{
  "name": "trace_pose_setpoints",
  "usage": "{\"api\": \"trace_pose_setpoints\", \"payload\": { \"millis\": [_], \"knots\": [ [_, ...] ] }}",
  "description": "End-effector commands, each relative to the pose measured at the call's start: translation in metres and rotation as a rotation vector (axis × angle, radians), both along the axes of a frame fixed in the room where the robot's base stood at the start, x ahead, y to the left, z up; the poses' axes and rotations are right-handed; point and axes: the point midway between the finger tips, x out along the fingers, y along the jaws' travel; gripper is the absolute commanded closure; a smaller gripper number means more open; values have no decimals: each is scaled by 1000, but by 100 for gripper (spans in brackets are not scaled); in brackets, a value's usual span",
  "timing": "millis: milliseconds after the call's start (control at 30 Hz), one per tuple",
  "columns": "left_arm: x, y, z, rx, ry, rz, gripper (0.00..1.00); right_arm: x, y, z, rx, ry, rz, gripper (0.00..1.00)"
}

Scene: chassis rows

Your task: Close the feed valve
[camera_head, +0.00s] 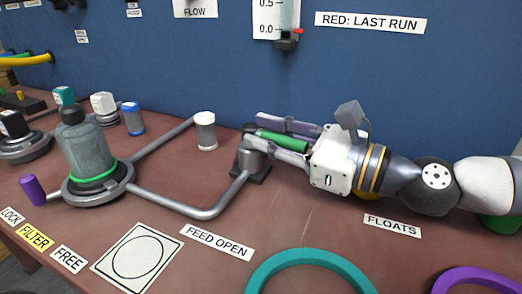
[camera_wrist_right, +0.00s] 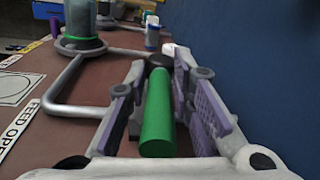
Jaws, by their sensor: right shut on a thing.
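The feed valve (camera_head: 252,163) is a grey body on a dark base at the end of a grey pipe, with a green lever handle (camera_head: 284,141). The handle points right, along the wall, roughly in line with my right arm. My right gripper (camera_head: 258,130) is shut on the handle, a purple-padded finger on each side. In the right wrist view the green handle (camera_wrist_right: 157,115) lies lengthwise between the fingers; the valve body is largely hidden behind it. My left gripper is in neither view.
A glass filter vessel (camera_head: 86,145) with a green ring stands left, joined by pipes (camera_head: 195,211). A "FEED OPEN" label (camera_head: 217,243) lies in front of the valve. Teal (camera_head: 310,262) and purple (camera_head: 470,280) rings lie at the front. A blue wall (camera_head: 180,60) rises close behind.

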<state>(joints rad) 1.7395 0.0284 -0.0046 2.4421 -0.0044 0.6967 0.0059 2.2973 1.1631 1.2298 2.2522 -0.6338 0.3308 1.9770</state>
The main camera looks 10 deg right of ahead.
Motion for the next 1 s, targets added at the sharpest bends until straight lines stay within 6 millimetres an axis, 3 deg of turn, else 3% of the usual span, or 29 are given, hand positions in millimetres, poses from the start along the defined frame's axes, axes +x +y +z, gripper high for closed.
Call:
{"api": "trace_pose_setpoints", "payload": {
  "millis": [533, 567, 600, 867, 1000],
  "knots": [
    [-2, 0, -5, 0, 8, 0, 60, 1, -1, 2, -4, -5, 17, 100],
    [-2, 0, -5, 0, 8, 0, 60, 1, -1, 2, -4, -5, 17, 71],
    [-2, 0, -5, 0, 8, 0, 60, 1, -1, 2, -4, -5, 17, 64],
    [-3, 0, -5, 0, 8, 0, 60, 0, -1, 1, -3, -2, 20, 64],
    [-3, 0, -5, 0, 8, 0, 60, 0, -1, 16, -3, -7, 20, 64]
  ]
}}
